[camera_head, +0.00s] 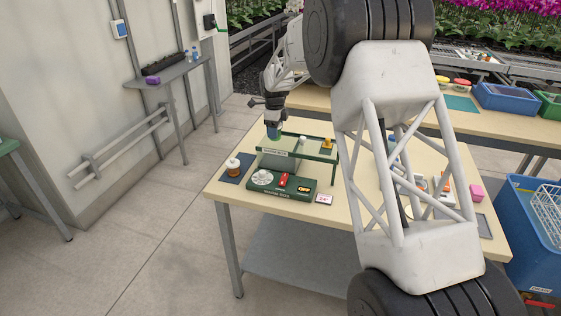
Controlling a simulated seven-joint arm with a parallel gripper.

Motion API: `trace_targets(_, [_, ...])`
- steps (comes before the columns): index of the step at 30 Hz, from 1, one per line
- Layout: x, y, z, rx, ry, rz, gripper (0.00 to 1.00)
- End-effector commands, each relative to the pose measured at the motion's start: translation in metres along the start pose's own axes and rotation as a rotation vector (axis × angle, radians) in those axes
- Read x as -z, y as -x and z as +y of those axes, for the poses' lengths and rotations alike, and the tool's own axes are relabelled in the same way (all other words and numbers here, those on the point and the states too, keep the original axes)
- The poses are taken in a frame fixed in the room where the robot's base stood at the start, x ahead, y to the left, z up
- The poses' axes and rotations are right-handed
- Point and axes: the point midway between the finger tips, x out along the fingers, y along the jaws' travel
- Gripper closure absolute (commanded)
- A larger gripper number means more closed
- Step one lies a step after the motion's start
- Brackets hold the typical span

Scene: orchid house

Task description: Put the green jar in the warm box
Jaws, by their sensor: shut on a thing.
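My gripper (272,117) is at the back left of the wooden table, pointing down. It is shut on a small blue-green jar (273,131), which looks like the green jar. The jar is at the left end of the green top (315,150) of a raised unit; I cannot tell whether it touches it. Below and in front is a dark green panel (268,192) with a white dial, a red part and an orange label. This unit looks like the warm box; its lettering is too small to read surely. Its inside is mostly hidden.
A jar with an orange-brown body (233,168) stands on a dark mat at left. My white arm hides much of the table's right side.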

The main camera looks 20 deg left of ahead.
Motion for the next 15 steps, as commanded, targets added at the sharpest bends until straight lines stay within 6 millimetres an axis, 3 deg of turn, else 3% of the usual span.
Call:
trace_targets(6, [0.020, 0.002, -0.001, -0.001, -0.001, 0.001, 0.70])
trace_targets(15, [0.022, 0.003, -0.001, -0.001, 0.000, 0.001, 0.70])
